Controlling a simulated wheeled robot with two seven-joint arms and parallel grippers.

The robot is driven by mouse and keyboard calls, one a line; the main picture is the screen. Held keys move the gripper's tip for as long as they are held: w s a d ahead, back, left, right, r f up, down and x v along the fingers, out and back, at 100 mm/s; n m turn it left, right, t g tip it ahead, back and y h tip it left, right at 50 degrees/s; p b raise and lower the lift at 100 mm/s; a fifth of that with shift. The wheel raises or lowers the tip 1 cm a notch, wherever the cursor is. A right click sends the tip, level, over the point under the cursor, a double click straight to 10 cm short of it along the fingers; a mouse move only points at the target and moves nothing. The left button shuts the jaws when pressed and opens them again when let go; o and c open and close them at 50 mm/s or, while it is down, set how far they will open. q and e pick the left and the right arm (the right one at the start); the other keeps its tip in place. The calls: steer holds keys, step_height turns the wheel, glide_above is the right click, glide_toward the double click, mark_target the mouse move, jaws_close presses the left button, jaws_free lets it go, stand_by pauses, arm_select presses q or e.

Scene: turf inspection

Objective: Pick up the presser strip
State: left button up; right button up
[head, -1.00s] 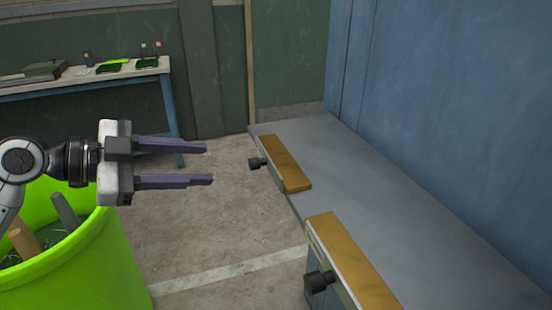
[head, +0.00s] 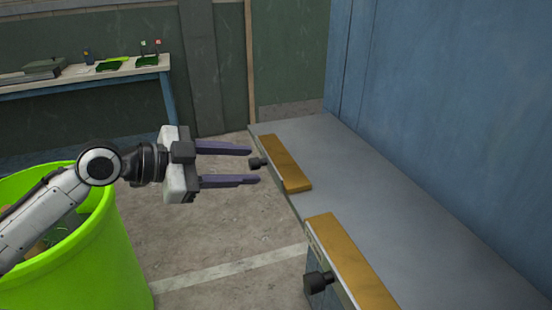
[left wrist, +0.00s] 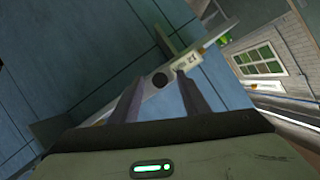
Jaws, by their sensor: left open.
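Two ochre strips lie along the left edge of the grey table in the head view: a far one (head: 285,163) and a near one (head: 348,262). Each has a black knob on its left side, the far knob (head: 258,163) and the near knob (head: 319,282). I cannot tell which strip is the presser strip. My left gripper (head: 254,165) is open and empty, its fingers pointing right at the far knob. In the left wrist view a round black knob (left wrist: 160,80) shows between the fingertips (left wrist: 159,77). My right gripper is not in view.
The grey table (head: 400,210) stands against a blue wall (head: 450,110). A bright green bin (head: 110,265) is under my left arm. A bench (head: 75,80) with small items stands at the back left. Bare floor lies between bin and table.

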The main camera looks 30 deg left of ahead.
arm_select(q)
steer(key=shift+c, duration=0.3)
jaws_close()
steer(key=shift+r, duration=0.1)
step_height(320, 180, up, 10)
steer(key=shift+p, duration=0.45)
steer(key=c, duration=0.9)
jaws_free()
jaws_close()
